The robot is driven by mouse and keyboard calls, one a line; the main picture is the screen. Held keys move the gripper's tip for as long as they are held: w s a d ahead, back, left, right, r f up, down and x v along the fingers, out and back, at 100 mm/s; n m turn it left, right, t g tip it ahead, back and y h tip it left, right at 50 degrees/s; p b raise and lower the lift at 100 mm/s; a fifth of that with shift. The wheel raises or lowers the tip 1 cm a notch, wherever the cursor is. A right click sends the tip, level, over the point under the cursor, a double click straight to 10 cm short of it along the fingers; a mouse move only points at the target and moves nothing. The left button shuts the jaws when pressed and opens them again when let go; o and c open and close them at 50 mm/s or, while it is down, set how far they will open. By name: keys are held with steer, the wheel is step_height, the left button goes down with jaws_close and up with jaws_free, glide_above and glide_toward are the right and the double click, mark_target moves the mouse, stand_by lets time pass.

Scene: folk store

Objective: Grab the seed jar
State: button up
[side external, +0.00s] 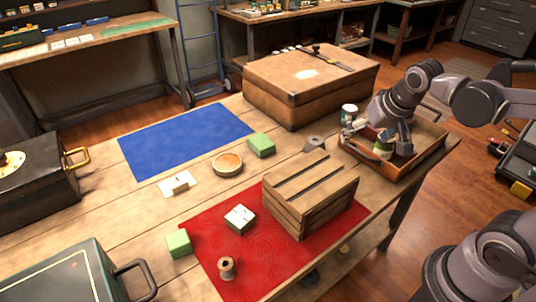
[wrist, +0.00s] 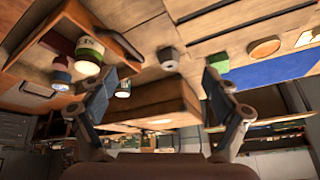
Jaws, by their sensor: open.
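Two jars could be the seed jar; I cannot read a label to tell which. A jar with a green band (side external: 383,147) stands in the wooden tray on the right, close under my gripper (side external: 377,138). A white-topped jar with a teal band (side external: 349,112) stands near the tray's back left. In the wrist view a cream-and-green jar (wrist: 90,50) and a teal-banded jar (wrist: 61,72) are at upper left, beside the left finger. My gripper (wrist: 158,85) has its fingers wide apart with nothing held between them. In the side view the arm partly hides the green-banded jar.
The wooden tray (side external: 428,151) has raised walls around my gripper. A large brown case (side external: 310,85) stands behind left, and a slatted crate (side external: 311,193) stands in front left on a red mat (side external: 275,262). A grey piece (side external: 314,143) lies between them. The blue mat (side external: 185,140) is clear.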

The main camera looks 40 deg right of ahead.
steer(key=w+d+f+m+g+h, duration=0.2)
steer(key=w+d+m+g, duration=0.1)
steer(key=d+m, duration=0.5)
steer(key=m+g, duration=0.2)
steer(key=m, duration=0.3)
glide_above(386, 147)
steer(key=w+a, duration=0.1)
steer(key=w, duration=0.1)
steer(key=f, duration=0.4)
steer(key=shift+s+f, duration=0.2)
steer(key=shift+s, duration=0.05)
steer(key=shift+d+f+h, duration=0.3)
steer(key=shift+d+f, duration=0.1)
steer(key=shift+f, duration=0.15)
steer(key=shift+x, duration=4.9)
steer(key=shift+a, duration=0.1)
steer(key=c, duration=1.5)
